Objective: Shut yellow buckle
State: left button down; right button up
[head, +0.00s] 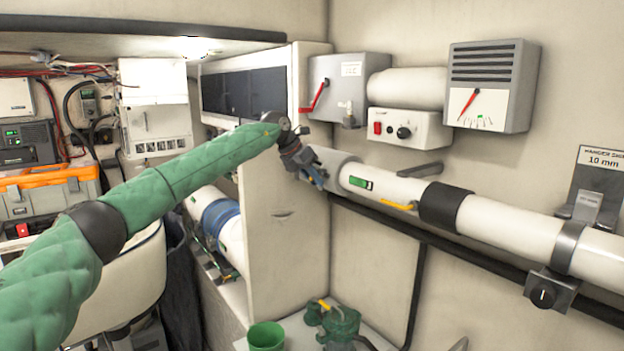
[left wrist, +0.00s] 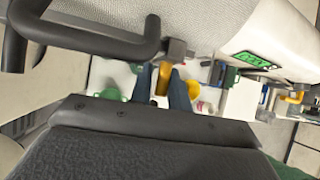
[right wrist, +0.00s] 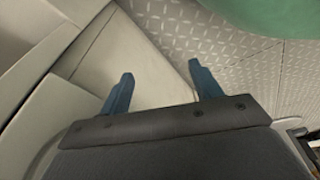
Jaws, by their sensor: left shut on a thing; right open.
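My left gripper (head: 315,178) is at the grey end (head: 332,162) of a long white tube (head: 490,218) on the wall. In the left wrist view its blue fingers (left wrist: 164,88) are shut on a narrow yellow buckle lever (left wrist: 162,80), just below a grey metal fitting (left wrist: 178,50). The gripper hides this lever in the head view. A second yellow lever (head: 398,206) hangs under the tube, right of a green label (head: 361,183). It also shows in the left wrist view (left wrist: 293,97). My right gripper (right wrist: 160,88) is open and empty over pale panels.
A black pipe (head: 450,241) runs below the tube. A black band (head: 441,206) and a clamp (head: 569,247) sit further right. A green cup (head: 266,337) and a green pump (head: 340,321) stand below. A white partition (head: 283,225) is close left of the gripper.

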pick_arm(q)
jog(key=c, duration=1.5)
grip_release()
jog(key=shift+s+d+f, duration=0.1)
jog(key=shift+d, duration=0.15)
jog(key=shift+c, duration=0.2)
jog(key=shift+o, duration=0.4)
jog(key=shift+d, duration=0.15)
jog(key=shift+a+r, duration=0.2)
jog(key=shift+a, duration=0.1)
jog(key=shift+a+r+b, duration=0.35)
jog(key=shift+r+b, duration=0.15)
jog(key=shift+b, duration=0.1)
jog(key=shift+d+b+v, duration=0.2)
jog(key=shift+b+v, duration=1)
jog(key=shift+v, duration=1.7)
pick_arm(e)
jog(key=w+a+r, duration=0.2)
jog(key=a+r, duration=0.1)
jog(key=r, duration=0.3)
jog(key=shift+w+g, duration=0.2)
jog(key=shift+g, duration=0.1)
pick_arm(q)
jog(key=shift+s+r, duration=0.1)
jog(key=shift+r, duration=0.05)
pick_arm(e)
jog(key=shift+a+r, duration=0.1)
